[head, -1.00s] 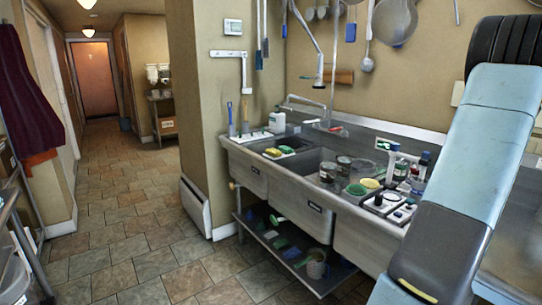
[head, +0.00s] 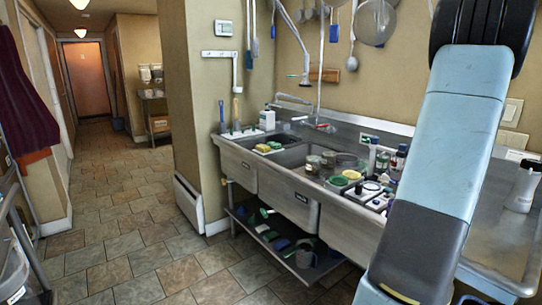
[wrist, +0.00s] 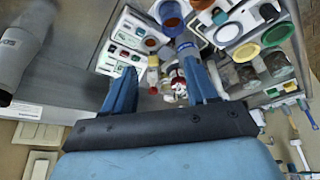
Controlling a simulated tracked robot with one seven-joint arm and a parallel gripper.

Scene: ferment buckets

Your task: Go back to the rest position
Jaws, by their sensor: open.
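My gripper (wrist: 161,88) shows in the wrist view as two blue fingers spread apart, with nothing held between them. Past the fingertips are bottles and jars on the sink counter, seen tilted and partly hidden by the fingers. In the head view my blue and grey arm rises across the right side, and the gripper itself is out of that picture.
A steel sink unit (head: 270,185) runs along the wall, with jars, bottles and trays on it. A shelf (head: 285,250) with items sits below. A white bottle (head: 522,187) stands on the counter at right. Tiled floor (head: 130,215) is clear at left, leading to a corridor.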

